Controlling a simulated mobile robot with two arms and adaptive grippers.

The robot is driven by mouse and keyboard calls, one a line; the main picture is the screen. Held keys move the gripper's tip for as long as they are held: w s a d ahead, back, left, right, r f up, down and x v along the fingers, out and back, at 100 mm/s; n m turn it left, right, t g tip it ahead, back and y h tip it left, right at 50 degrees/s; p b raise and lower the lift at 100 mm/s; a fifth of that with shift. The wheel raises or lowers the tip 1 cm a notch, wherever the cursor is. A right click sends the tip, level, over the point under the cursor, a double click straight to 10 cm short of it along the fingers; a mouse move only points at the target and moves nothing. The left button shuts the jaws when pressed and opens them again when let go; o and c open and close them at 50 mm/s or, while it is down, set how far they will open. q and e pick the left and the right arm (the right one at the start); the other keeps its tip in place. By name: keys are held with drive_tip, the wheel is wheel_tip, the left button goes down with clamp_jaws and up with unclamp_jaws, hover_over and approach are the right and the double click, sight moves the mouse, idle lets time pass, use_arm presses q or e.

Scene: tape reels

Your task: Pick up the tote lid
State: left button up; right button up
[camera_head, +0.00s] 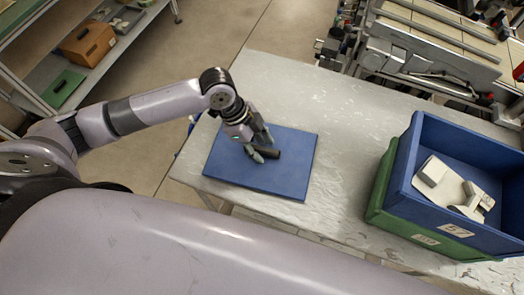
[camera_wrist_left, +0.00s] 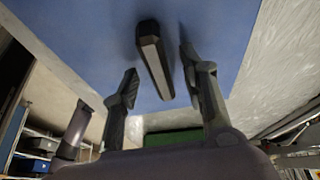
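The tote lid (camera_head: 289,178) is a flat blue panel lying on the metal table. It has a dark bar handle (camera_head: 268,154) on top. My left gripper (camera_head: 263,150) is over the lid, close to the handle. In the left wrist view the lid (camera_wrist_left: 85,45) fills the upper middle and the handle (camera_wrist_left: 153,58) stands between the two spread fingers of my left gripper (camera_wrist_left: 158,82). The fingers are open, with gaps beside the handle. My right gripper is not in view.
A blue tote (camera_head: 408,165) holding pale parts sits in a green tote (camera_head: 378,191) on the table (camera_head: 342,112), at the right. Machinery (camera_head: 425,50) stands behind the table. A shelf with an orange box (camera_head: 89,43) is at the upper left. The table between lid and totes is clear.

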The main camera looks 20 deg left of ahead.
use_arm(q)
drive_tip(key=shift+f, duration=0.2)
drive_tip(key=shift+c, duration=0.4)
clamp_jaws()
idle(0.3)
